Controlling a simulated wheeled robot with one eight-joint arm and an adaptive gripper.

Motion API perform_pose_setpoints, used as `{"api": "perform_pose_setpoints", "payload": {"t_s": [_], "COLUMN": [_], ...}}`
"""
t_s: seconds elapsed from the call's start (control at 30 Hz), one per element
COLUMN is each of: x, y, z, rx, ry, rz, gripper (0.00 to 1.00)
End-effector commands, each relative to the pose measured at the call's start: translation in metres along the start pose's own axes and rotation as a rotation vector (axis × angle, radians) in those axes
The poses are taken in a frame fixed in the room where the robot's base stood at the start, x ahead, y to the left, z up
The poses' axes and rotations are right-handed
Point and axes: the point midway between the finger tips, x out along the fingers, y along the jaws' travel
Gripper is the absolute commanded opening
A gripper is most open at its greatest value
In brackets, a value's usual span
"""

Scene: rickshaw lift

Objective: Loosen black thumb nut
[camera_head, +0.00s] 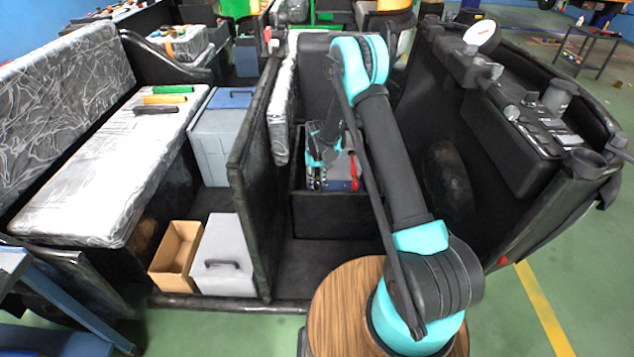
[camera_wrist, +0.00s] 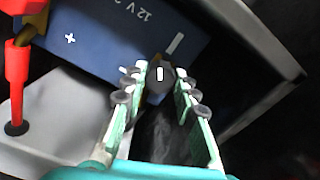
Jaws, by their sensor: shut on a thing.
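The black thumb nut (camera_wrist: 160,74), with a white mark on its top, sits between my fingertips in the wrist view. My gripper (camera_wrist: 160,86) is shut on it, one green finger with dark pads on either side. The nut is beside the minus mark on a blue 12 V battery (camera_wrist: 103,45). In the head view my gripper (camera_head: 318,160) reaches down to the battery (camera_head: 338,185) inside the vehicle's black compartment. The nut is too small to make out there, and my arm hides part of the battery's surroundings.
A red terminal cover or clamp (camera_wrist: 16,72) stands at the battery's plus side. The black compartment wall (camera_head: 345,216) surrounds the battery. A dark upright panel (camera_head: 250,170) stands to the left, and the dashboard (camera_head: 540,135) is at the right.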

Motion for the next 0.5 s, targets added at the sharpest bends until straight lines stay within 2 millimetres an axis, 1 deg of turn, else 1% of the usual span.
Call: {"api": "perform_pose_setpoints", "payload": {"t_s": [0.5], "x": [-0.0002], "y": [-0.0003], "z": [-0.0002], "rx": [-0.489], "ry": [0.0], "rz": [0.0], "gripper": [0.0]}}
